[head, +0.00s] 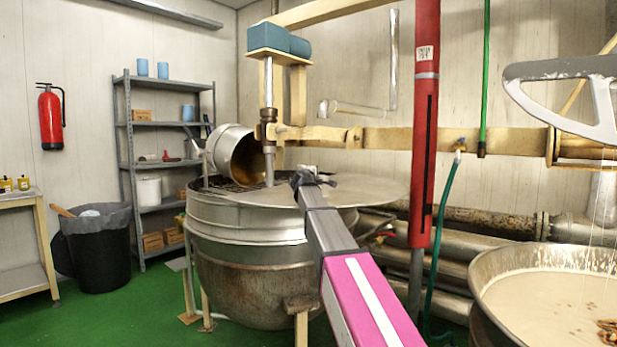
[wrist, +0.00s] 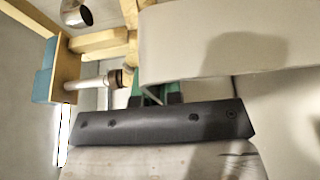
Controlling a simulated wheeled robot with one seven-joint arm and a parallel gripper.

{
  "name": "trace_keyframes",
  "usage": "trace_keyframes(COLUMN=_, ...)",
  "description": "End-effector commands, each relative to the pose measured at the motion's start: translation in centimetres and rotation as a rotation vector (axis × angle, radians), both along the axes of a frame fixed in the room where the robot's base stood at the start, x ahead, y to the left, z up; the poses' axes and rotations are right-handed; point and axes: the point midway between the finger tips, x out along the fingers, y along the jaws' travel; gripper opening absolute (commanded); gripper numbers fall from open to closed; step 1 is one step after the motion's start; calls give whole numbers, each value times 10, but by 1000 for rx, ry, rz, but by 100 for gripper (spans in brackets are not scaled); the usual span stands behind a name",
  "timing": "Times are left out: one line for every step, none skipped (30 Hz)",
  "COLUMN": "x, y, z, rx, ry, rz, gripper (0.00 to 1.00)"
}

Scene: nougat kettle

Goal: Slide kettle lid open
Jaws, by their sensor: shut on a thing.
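The big steel kettle (head: 255,265) stands left of centre in the head view. Its flat grey lid (head: 375,190) covers the right part of the top and overhangs the right rim; a dark grate shows uncovered at the left. My gripper (head: 308,180) is at the lid, reaching in from the lower right. In the wrist view my gripper (wrist: 154,99) is shut on a thin grey lid handle (wrist: 151,94), mostly hidden between the jaws. The lid also fills the upper right of the wrist view (wrist: 205,35).
A tilted metal drum (head: 230,152) and a vertical mixer shaft (head: 269,125) stand over the kettle's open side. A red post (head: 424,120) and pipes (head: 440,265) stand to the right. A second vat (head: 540,300) is at the lower right.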

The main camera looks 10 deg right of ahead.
Motion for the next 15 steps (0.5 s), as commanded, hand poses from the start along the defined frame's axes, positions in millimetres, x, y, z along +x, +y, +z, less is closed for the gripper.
trace_keyframes(x=-1, y=-1, z=-1, rx=1, ry=3, rz=-1, gripper=0)
trace_keyframes(x=-1, y=-1, z=-1, rx=1, ry=3, rz=-1, gripper=0)
trace_keyframes(x=-1, y=-1, z=-1, rx=1, ry=3, rz=-1, gripper=0)
trace_keyframes(x=-1, y=-1, z=-1, rx=1, ry=3, rz=-1, gripper=0)
trace_keyframes(x=-1, y=0, z=-1, rx=1, ry=3, rz=-1, gripper=0)
trace_keyframes(x=-1, y=0, z=-1, rx=1, ry=3, rz=-1, gripper=0)
trace_keyframes(x=-1, y=0, z=-1, rx=1, ry=3, rz=-1, gripper=0)
trace_keyframes(x=-1, y=0, z=-1, rx=1, ry=3, rz=-1, gripper=0)
trace_keyframes(x=-1, y=0, z=-1, rx=1, ry=3, rz=-1, gripper=0)
trace_keyframes(x=-1, y=0, z=-1, rx=1, ry=3, rz=0, gripper=0)
trace_keyframes(x=-1, y=0, z=-1, rx=1, ry=3, rz=-1, gripper=16)
trace_keyframes(x=-1, y=0, z=-1, rx=1, ry=2, rz=0, gripper=29)
trace_keyframes(x=0, y=0, z=-1, rx=1, ry=2, rz=0, gripper=32)
trace_keyframes(x=0, y=0, z=-1, rx=1, ry=2, rz=0, gripper=32)
trace_keyframes(x=0, y=0, z=-1, rx=1, ry=2, rz=0, gripper=32)
